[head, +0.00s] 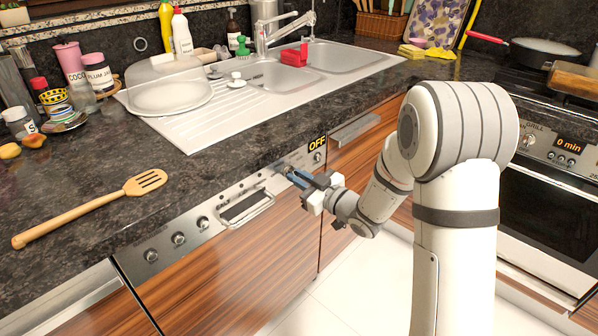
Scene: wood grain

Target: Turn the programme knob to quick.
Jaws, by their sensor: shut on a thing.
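The dishwasher's control panel (226,205) runs along the front below the worktop. My gripper (287,173) reaches it from the right, near the panel's right end. Its fingers are shut on the programme knob (279,166), which they mostly hide, so the way its pointer faces cannot be read. A small black display (317,144) just above and to the right reads OFF in yellow. One small knob (317,157) shows below the display. More small knobs (178,238) sit at the panel's left end.
The dishwasher's handle (247,208) sticks out left of my gripper. A wooden slotted spatula (95,207) lies on the dark worktop (75,180). The oven (555,205) stands at the right.

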